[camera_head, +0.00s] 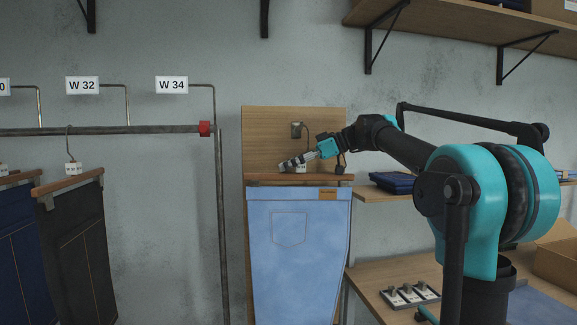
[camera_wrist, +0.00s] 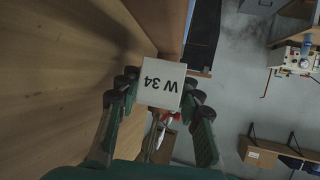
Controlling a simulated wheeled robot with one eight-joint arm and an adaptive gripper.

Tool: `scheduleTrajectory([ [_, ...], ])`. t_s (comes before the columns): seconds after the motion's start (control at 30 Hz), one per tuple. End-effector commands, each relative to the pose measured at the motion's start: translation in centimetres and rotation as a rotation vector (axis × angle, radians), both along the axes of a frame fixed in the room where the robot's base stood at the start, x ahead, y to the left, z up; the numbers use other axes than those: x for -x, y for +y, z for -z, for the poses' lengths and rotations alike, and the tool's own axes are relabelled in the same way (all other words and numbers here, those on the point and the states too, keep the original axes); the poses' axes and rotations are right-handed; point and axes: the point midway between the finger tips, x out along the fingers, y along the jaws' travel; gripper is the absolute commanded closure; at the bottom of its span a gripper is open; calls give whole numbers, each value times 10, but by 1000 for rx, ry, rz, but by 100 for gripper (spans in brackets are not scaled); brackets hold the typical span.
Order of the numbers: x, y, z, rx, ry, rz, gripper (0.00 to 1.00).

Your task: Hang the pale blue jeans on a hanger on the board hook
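The pale blue jeans (camera_head: 300,245) hang upright from a wooden hanger (camera_head: 328,178) in front of the wooden board (camera_head: 262,130). The board hook (camera_head: 296,130) is a small metal piece on the board's upper half. The hanger's thin dark hook curves close beside it; whether it rests on it is hard to tell. My gripper (camera_head: 290,164) is at the hanger's white block. In the wrist view the block's W 34 face (camera_wrist: 163,84) sits between my fingertips (camera_wrist: 160,79), which appear closed on its sides. The jeans are hardly visible there.
A rack rail (camera_head: 110,131) at left carries dark trousers (camera_head: 80,250) on hangers; the place under the W 34 sign (camera_head: 171,85) is empty. A shelf with folded jeans (camera_head: 388,182) and a table (camera_head: 375,288) stand at right. A high shelf (camera_head: 450,30) is above.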

Motion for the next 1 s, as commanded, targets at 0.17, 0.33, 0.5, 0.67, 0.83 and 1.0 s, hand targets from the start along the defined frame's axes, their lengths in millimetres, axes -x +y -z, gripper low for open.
scheduleTrajectory([
  [0.17,0,0,0,0,0,0,48],
  [0.33,-1,0,1,2,0,0,48],
  [0.5,-1,-6,-2,1,0,1,48],
  [0.67,0,-25,-9,1,1,4,48],
  [0.83,1,-48,-20,1,0,2,48],
  [1.0,2,-65,-28,1,1,1,48],
])
